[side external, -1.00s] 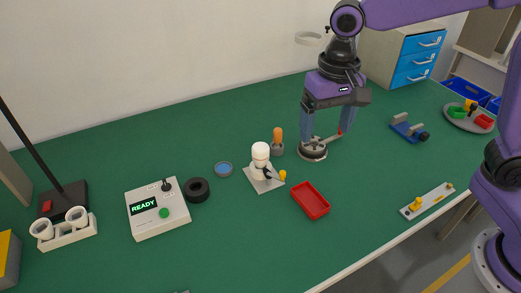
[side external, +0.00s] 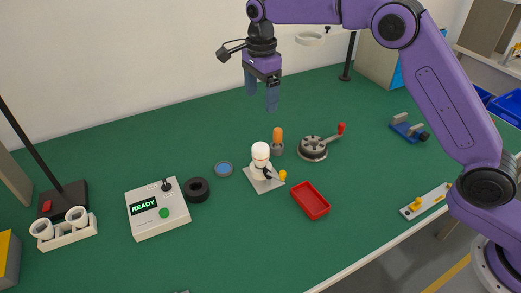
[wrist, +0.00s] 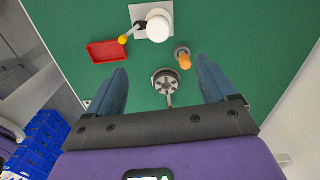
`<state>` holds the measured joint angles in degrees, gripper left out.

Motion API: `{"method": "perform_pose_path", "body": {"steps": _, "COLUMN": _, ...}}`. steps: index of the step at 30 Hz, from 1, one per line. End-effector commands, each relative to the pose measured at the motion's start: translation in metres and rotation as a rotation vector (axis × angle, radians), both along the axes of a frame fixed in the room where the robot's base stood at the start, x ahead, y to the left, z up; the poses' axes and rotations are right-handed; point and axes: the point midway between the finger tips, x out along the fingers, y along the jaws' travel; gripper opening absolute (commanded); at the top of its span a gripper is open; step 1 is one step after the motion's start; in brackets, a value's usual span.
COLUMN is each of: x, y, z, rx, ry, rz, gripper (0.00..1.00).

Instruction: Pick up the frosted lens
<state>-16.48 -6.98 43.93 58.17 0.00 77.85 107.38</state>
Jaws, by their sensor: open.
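A white rounded cap (side external: 260,150), which looks like the frosted lens, sits upright on a white stand on a pale square plate (side external: 273,184). It also shows at the top of the wrist view (wrist: 158,28). A small yellow knob (side external: 283,174) juts out beside it. My gripper (side external: 261,97) is open and empty, high above the table and behind the cap in the side view. In the wrist view its two fingers (wrist: 161,88) are wide apart, with the cap beyond them.
A holder with an orange handle (side external: 277,136) stands close behind the cap. A round metal fixture with a red-tipped lever (side external: 312,148) is to the right.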

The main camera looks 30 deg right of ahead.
Motion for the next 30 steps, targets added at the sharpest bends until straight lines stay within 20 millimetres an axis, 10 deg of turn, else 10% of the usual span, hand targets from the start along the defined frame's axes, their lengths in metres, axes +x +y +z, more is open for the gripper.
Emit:
{"method": "perform_pose_path", "body": {"steps": 16, "x": -0.001, "y": 0.0, "z": -0.097, "rx": -0.002, "ry": 0.005, "rz": 0.001, "gripper": 0.84}}
{"method": "perform_pose_path", "body": {"steps": 30, "x": -0.003, "y": 0.001, "z": -0.142, "rx": -0.003, "ry": 0.005, "rz": 0.002, "gripper": 0.84}}
